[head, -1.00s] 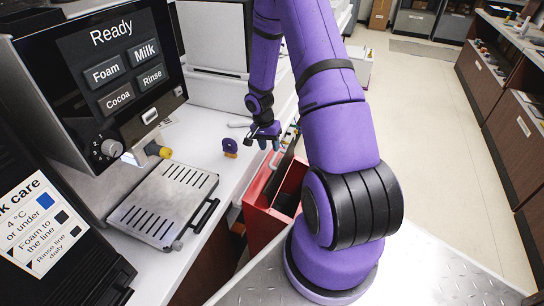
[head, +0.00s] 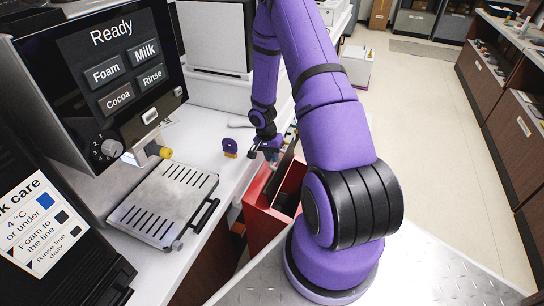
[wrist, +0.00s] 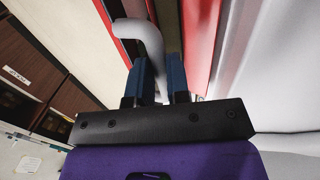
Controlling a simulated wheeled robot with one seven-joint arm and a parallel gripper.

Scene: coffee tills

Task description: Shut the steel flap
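A slotted steel panel (head: 163,203) with a black bar handle (head: 206,216) lies flat on the counter below the machine's screen. It looks like the steel flap, though I cannot be sure. My gripper (head: 264,154) is well to its right and farther back, at the counter edge above a red bin (head: 256,212). In the wrist view, my two blue fingers (wrist: 160,78) stand either side of a pale grey bent bar (wrist: 148,38). I cannot tell whether they press on it. A dark upright panel (head: 287,157) stands by the bin, partly hidden by my arm.
The machine with a touch screen (head: 112,65) and a yellow-tipped spout (head: 163,152) stands behind the slotted panel. A small purple-and-orange object (head: 230,147) stands on the counter near my gripper. Open floor (head: 430,130) lies to the right.

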